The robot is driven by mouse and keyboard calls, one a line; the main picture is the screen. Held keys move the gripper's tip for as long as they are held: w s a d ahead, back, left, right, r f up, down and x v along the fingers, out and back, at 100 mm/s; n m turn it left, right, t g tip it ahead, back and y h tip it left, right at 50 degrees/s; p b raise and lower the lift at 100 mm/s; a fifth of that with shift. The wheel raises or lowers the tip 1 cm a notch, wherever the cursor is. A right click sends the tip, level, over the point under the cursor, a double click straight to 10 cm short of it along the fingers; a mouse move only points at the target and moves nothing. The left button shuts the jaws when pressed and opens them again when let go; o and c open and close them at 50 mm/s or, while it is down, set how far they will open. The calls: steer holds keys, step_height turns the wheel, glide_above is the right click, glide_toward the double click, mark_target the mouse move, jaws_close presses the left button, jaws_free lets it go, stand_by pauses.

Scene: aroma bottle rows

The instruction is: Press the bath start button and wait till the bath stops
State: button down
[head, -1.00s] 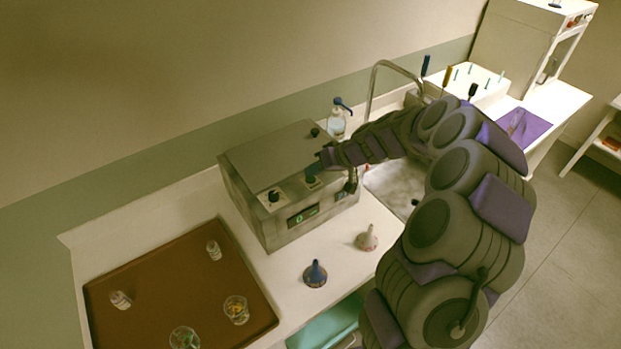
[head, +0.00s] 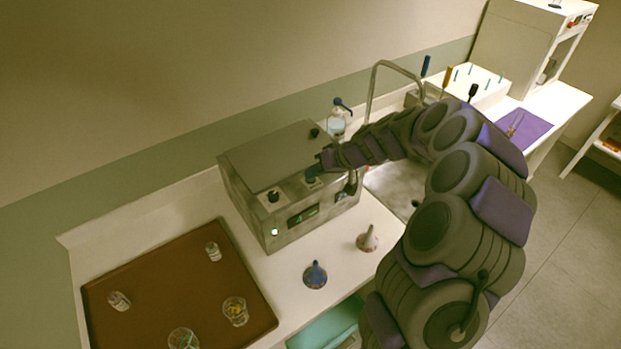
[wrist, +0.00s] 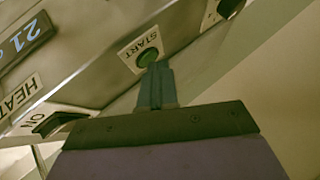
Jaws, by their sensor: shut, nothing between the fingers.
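A bright lamp (head: 275,232) glows at the lower left of that front. In the wrist view the green start button (wrist: 148,57) sits on a white label reading START. My gripper (wrist: 156,68) is shut and empty, its tip at the button's edge and overlapping it; I cannot tell whether it presses.
A brown tray (head: 150,265) with several glass vessels lies left of the bath. A blue funnel (head: 315,275) and a pale funnel (head: 367,239) stand in front. In the wrist view, a dark switch (wrist: 58,122) sits by labels HEAT and ON. A sink (head: 395,185) lies to the right.

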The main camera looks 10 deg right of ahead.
mark_target(314, 180)
steer(key=shift+r, duration=0.75)
steer(key=shift+r+p, duration=0.8)
steer(key=shift+r, duration=1.75)
